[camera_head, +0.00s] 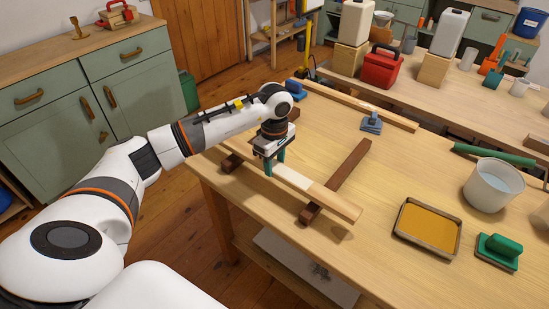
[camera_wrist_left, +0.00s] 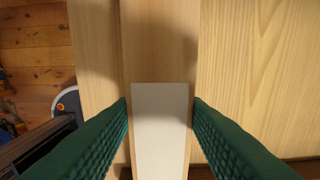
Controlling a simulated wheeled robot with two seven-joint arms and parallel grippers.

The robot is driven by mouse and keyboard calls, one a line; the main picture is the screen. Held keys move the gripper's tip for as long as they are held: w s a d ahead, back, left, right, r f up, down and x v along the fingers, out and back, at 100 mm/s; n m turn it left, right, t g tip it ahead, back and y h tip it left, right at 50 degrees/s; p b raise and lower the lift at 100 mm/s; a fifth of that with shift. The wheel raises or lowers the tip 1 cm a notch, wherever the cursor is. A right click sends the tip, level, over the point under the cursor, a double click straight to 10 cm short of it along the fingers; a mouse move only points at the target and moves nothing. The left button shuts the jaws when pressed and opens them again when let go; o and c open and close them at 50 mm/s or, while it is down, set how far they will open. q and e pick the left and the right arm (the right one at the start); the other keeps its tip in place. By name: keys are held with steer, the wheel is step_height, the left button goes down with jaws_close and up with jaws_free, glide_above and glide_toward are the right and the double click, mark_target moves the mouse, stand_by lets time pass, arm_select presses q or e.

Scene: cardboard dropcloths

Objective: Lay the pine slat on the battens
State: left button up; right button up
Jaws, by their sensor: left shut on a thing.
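The pine slat (camera_head: 330,198) is a long pale board with a white patch (camera_head: 292,177) near its middle. My left gripper (camera_head: 274,165) is shut on it, with green fingers on both long sides. In the left wrist view the slat (camera_wrist_left: 160,60) runs between the fingers (camera_wrist_left: 160,130), the white patch between them. Two dark brown battens lie crosswise on the workbench: the right batten (camera_head: 345,172) and the left batten (camera_head: 232,162), partly hidden by slat and gripper. The slat spans over both; I cannot tell whether it touches them. My right gripper is not in view.
Another pale board (camera_head: 360,105) lies along the bench's back edge, near a blue-grey tool (camera_head: 371,123). On the right are a tray of ochre paint (camera_head: 427,226), a green-handled pad (camera_head: 497,250) and a white bucket (camera_head: 492,187). The bench top between is clear.

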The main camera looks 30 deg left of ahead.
mark_target(274, 166)
arm_select(q)
steer(key=shift+f, duration=0.35)
steer(key=shift+f+b, duration=0.55)
steer(key=o, duration=1.2)
step_height(274, 166, up, 12)
steer(key=b, duration=0.1)
steer(key=shift+s+f, duration=0.1)
